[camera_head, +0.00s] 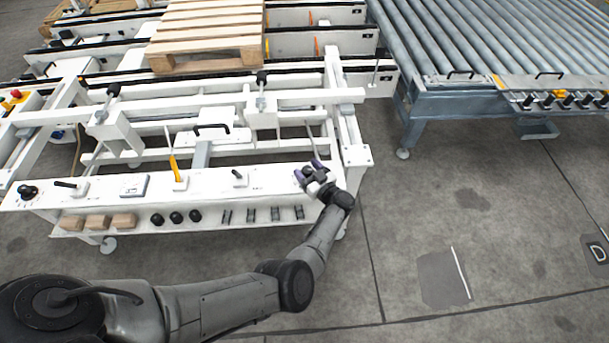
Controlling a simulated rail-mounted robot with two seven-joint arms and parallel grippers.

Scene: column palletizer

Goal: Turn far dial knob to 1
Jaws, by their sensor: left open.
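A white control panel (210,187) runs along the front of the white machine. A black round dial knob (27,191) sits at its left end. The panel directly under and between the fingers is largely hidden, so I cannot tell whether another dial knob is there or whether the fingers touch anything. No dial numbers are readable. My right gripper is not in view.
Between the dial and my gripper stand a black-handled lever (65,184), a yellow lever (177,168) and another small lever (239,177). Wooden blocks (98,222) and black knobs lie on a lower shelf. A roller conveyor (500,40) stands at right.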

